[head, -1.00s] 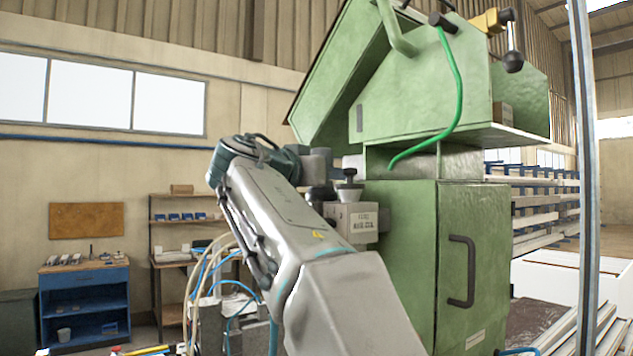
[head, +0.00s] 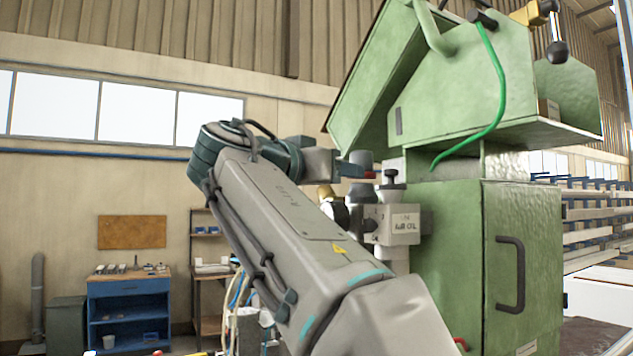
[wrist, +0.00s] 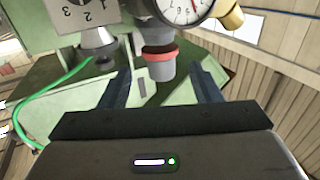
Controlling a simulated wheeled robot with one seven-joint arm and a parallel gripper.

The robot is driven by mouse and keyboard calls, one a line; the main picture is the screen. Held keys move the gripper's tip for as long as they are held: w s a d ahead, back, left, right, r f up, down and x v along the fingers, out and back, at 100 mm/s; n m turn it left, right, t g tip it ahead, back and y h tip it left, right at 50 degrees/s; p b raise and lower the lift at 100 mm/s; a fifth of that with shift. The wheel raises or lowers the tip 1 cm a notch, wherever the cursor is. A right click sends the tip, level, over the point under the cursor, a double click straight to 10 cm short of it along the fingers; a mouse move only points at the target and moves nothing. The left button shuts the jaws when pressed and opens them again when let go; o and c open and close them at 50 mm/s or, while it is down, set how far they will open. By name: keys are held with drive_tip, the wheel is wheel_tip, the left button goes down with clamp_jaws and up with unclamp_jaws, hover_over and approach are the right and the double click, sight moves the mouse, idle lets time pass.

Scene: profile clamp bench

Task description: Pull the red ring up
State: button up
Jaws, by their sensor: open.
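The red ring (wrist: 160,55) sits around a grey cylinder below the white-faced gauge (wrist: 188,8) in the wrist view, which looks upside down. A grey cap (wrist: 162,72) adjoins the ring. My gripper (wrist: 159,68) is open, its two dark fingers on either side of the cap and close to the ring, apart from it as far as I can see. In the head view, a small red patch, likely the ring (head: 352,170), shows beside my gripper's dark finger, under a grey cap. Most of the ring is hidden there.
A pale block with numbers (wrist: 82,14) and a black-topped knob (head: 391,178) stand close beside the ring. A brass fitting (wrist: 231,18) is on the other side. The green machine cabinet (head: 460,240) is just behind. A green hose (head: 497,95) hangs above.

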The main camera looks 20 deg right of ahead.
drive_tip(key=v, duration=0.5)
drive_tip(key=shift+b, duration=0.3)
drive_tip(key=shift+d, duration=0.15)
